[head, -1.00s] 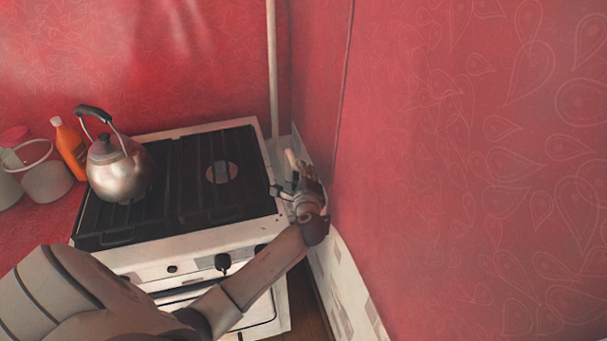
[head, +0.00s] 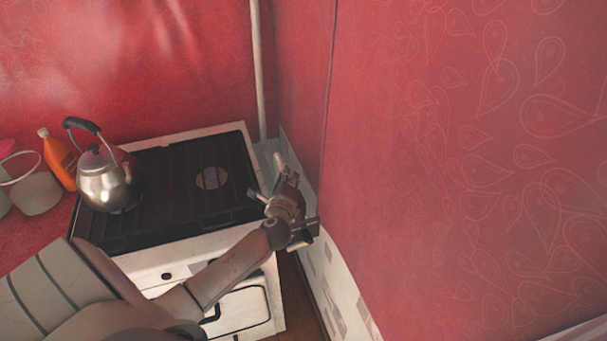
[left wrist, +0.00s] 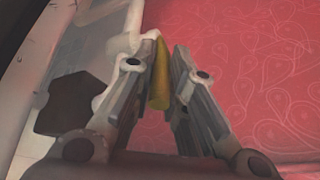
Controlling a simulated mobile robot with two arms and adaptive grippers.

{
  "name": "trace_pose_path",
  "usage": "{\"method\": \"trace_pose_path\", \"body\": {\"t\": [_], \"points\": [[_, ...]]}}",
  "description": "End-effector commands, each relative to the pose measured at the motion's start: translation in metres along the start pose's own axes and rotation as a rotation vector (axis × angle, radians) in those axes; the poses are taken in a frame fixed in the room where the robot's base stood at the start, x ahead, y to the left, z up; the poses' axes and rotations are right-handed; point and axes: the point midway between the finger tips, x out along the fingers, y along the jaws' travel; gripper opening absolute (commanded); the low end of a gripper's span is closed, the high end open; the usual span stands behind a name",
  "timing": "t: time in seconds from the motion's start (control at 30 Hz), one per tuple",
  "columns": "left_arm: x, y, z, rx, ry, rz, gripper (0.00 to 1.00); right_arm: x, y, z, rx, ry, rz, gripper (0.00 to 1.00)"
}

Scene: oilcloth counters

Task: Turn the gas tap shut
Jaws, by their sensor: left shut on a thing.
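The gas tap's yellow handle (left wrist: 159,84) stands between the two fingers of my left gripper (left wrist: 160,75) in the left wrist view. The fingers are shut on it, and their inner sides hide part of it. In the head view my left gripper (head: 277,172) is at the right side of the stove, near the wall corner, and hides the tap. A pale gas pipe (head: 258,75) runs down the corner behind it. A pale pipe piece (left wrist: 142,22) also shows beyond the fingers in the left wrist view. My right gripper is not in view.
The white stove (head: 148,262) with a dark grate stands left of my gripper. A steel kettle (head: 110,185) is on its left side. An orange bottle (head: 60,160) and a white bucket (head: 36,190) stand further left. The red wall (head: 450,170) is close on the right.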

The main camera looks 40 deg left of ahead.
Motion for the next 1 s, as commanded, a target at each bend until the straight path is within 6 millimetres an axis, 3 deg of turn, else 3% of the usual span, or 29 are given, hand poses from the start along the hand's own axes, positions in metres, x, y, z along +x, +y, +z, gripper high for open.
{"method": "trace_pose_path", "body": {"t": [0.3, 0.67, 0.7, 0.73, 1.0], "points": [[-0.002, 0.006, 0.008, 0.039, 0.158, -0.097, 0.0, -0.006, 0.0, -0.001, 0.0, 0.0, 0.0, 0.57], [-0.003, 0.007, 0.008, 0.04, 0.171, -0.104, 0.0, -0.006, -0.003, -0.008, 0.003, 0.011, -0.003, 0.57], [-0.003, 0.007, 0.008, 0.04, 0.171, -0.104, 0.18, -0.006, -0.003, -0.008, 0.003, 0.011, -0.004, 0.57], [-0.003, 0.007, 0.008, 0.04, 0.171, -0.104, 0.21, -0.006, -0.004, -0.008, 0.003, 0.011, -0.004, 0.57], [-0.003, 0.006, 0.008, 0.04, 0.17, -0.105, 0.23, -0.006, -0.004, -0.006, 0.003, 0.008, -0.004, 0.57]]}}
